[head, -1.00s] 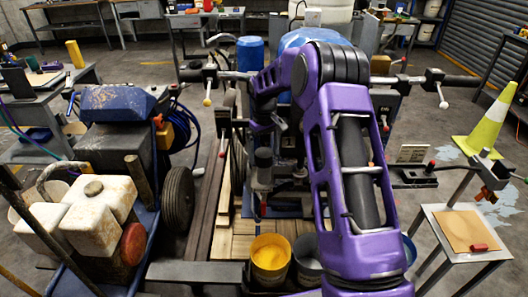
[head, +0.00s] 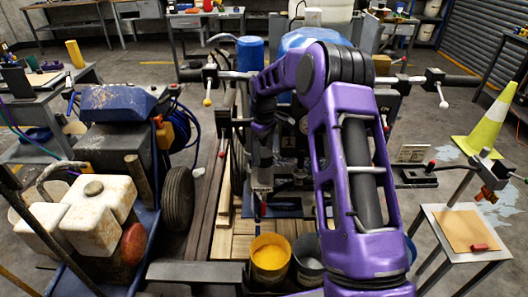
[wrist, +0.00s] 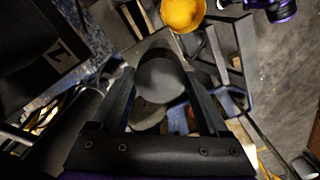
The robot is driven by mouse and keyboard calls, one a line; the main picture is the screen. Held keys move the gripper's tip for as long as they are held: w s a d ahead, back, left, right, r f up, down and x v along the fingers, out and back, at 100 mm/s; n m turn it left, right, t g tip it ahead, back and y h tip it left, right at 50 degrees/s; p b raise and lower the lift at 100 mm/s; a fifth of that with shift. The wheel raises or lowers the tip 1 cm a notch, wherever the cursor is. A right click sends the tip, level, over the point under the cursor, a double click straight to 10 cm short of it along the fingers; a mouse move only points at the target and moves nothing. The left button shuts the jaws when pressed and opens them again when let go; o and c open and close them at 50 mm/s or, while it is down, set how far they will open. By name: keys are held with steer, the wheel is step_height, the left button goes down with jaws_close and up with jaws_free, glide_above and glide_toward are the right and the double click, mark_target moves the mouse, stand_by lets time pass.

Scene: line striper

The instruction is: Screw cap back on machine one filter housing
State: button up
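My gripper (head: 262,184) points down in front of machine one, the machine (head: 303,125) marked with a "1" behind my purple arm. In the wrist view its two dark fingers (wrist: 160,85) flank a round grey piece (wrist: 161,77), which looks like the cap or the top of the filter housing. The piece fills most of the gap, but I cannot tell whether the fingers press on it. A second grey disc (wrist: 149,116) shows below it in the picture. My arm hides much of the machine, and I cannot make out the housing thread.
A yellow-filled bucket (head: 270,257) and a grey bucket (head: 307,257) stand in front of the machine. A second machine (head: 125,140) with a wheel is at left. A small table (head: 462,230) with a red piece and a traffic cone (head: 488,120) are at right.

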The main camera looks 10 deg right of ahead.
jaws_close()
steer(key=shift+m, duration=0.3)
steer(key=shift+o, duration=2.2)
jaws_free()
steer(key=shift+r, duration=3.5)
